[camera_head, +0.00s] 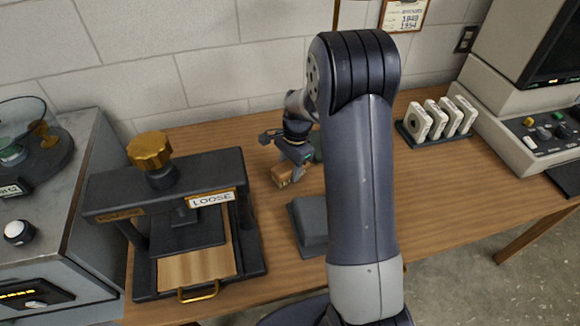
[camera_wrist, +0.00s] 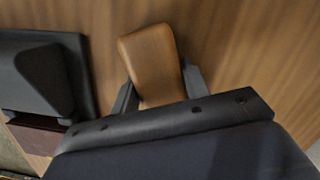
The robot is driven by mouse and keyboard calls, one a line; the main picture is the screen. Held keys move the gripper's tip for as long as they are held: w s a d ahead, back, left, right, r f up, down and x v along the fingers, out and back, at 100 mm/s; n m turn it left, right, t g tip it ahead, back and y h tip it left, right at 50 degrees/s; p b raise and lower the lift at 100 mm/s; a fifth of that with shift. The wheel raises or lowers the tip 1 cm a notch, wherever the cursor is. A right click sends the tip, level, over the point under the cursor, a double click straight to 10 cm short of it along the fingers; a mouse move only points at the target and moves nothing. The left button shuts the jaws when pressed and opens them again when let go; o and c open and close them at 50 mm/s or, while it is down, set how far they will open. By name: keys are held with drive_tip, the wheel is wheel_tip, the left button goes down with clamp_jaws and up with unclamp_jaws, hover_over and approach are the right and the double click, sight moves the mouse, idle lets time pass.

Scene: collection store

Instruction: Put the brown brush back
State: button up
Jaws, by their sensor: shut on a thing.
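The brown brush (camera_wrist: 150,58) is between the two fingers of my gripper (camera_wrist: 157,88) in the wrist view, with a rounded brown block end showing. My gripper is shut on it. In the head view my gripper (camera_head: 290,172) is low over the wooden table behind my arm, and the brown brush (camera_head: 283,176) shows as a small brown piece at its tips. I cannot tell whether the brush touches the table. My own arm hides part of the table to the right of the gripper.
A black press with a brass knob (camera_head: 150,150) and a "LOOSE" label stands left of the gripper. A dark grey block (camera_head: 311,222) lies in front of the gripper. A rack of several white cartridges (camera_head: 440,118) stands right, beside a console (camera_head: 530,110). Bare table (camera_head: 440,185) lies right of my arm.

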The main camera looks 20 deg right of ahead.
drive_tip(key=o, duration=0.9)
drive_tip(key=shift+f, duration=0.1)
drive_tip(key=r, duration=0.4)
drive_tip(key=d+r, duration=0.1)
drive_tip(key=r, duration=0.7)
drive_tip(key=shift+w+d+r, duration=0.1)
drive_tip(key=shift+w+d, duration=0.25)
